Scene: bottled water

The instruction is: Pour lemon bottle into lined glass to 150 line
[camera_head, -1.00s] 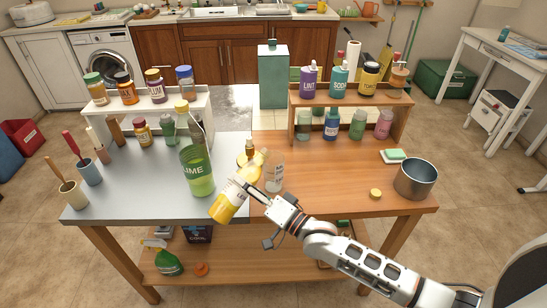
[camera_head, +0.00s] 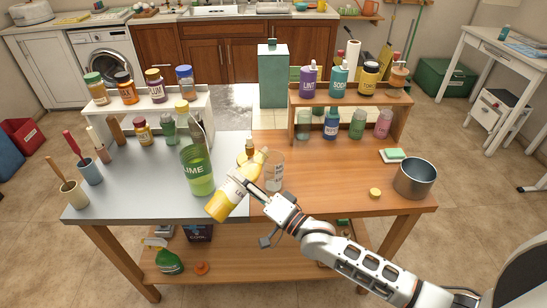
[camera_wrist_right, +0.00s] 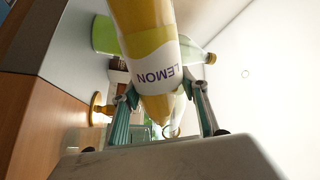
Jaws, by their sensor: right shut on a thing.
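The lemon bottle (camera_head: 226,198), yellow with a white label, is tilted steeply, its base low at the left and its neck up at the right, by the rim of the lined glass (camera_head: 275,176). My right gripper (camera_head: 254,188) is shut around it. The LEMON label shows between the fingers in the right wrist view (camera_wrist_right: 153,70). The lined glass is clear and upright on the wooden part of the table. Its lines, the 150 mark and any liquid level are too small to read. My left gripper is not in view.
A large green lime bottle (camera_head: 197,172) stands close left of the lemon bottle. A yellow cap (camera_head: 375,193) and a metal pot (camera_head: 415,178) are at the right. The wood between glass and pot is mostly clear.

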